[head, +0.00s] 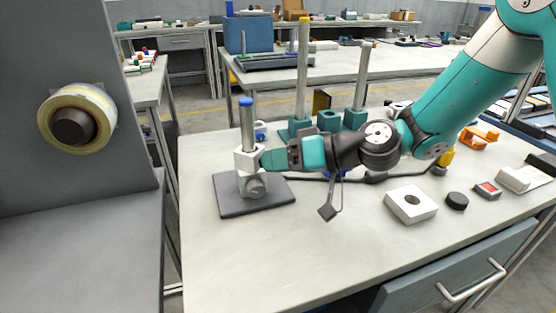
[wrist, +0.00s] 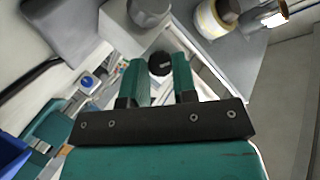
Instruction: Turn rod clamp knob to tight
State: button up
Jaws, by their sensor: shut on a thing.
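The rod clamp (head: 248,160) is a pale block on an upright post with a blue-topped rod (head: 246,115), standing on a dark grey base plate (head: 230,207). My gripper (head: 264,160) reaches it from the right, with its teal fingers at the clamp's right side. In the wrist view, my gripper (wrist: 158,66) has a round black knob (wrist: 160,63) between its two fingertips, and it is shut on this knob. In the head view the fingers hide the knob, and I cannot read its turn position.
A wall-mounted reel (head: 92,102) hangs at the left. A white block with a hole (head: 411,204) and a black puck (head: 457,201) lie to the right. The front left tabletop is clear.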

jog(key=o, duration=0.9)
jog(key=shift+o, duration=0.2)
jog(key=v, duration=1.7)
jog(key=shift+d, duration=0.2)
jog(key=shift+s, duration=0.15)
